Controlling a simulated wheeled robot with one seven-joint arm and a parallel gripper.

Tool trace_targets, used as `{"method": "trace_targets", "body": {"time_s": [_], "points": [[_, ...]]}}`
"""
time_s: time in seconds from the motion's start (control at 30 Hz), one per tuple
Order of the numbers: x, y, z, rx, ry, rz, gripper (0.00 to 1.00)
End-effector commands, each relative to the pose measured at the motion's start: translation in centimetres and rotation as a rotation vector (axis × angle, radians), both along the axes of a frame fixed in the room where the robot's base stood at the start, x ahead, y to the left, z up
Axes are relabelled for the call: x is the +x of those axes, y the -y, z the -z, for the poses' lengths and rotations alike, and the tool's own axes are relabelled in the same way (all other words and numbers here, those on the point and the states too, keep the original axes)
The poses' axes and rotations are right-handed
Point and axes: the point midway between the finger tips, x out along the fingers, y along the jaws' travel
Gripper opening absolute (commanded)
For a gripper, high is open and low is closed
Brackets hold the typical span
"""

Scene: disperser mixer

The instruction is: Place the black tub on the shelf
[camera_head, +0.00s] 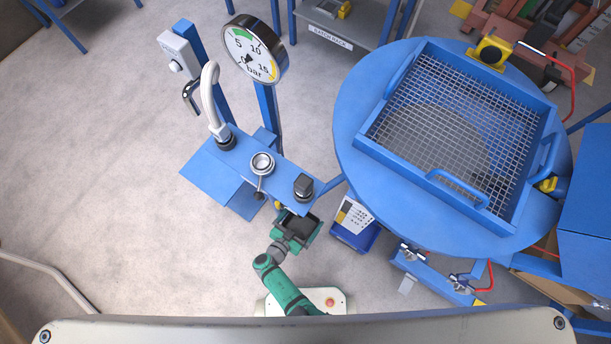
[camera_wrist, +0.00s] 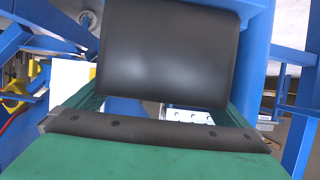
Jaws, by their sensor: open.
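The black tub (camera_head: 299,226) is a dark, box-like thing at the lower middle of the head view, beside the front edge of the blue stand. In the wrist view the tub (camera_wrist: 168,58) fills the upper middle, with rounded lower corners. My green gripper (camera_head: 297,231) is open around it, one jaw on each side. Whether the jaws touch the tub, and what bears it, I cannot tell. The fingertips are partly hidden behind the tub in the wrist view. The blue stand top (camera_head: 240,156) lies just beyond the gripper; which surface is the shelf is unclear.
A pressure gauge (camera_head: 255,50) rises behind. A round blue table (camera_head: 350,100) with a mesh tray is at the right.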

Motion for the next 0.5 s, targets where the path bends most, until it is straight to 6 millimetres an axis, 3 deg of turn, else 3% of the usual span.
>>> {"method": "trace_targets", "body": {"time_s": [0.5], "points": [[-7.0,-5.0,-3.5,0.001,-0.001,-0.001,1.0]]}}
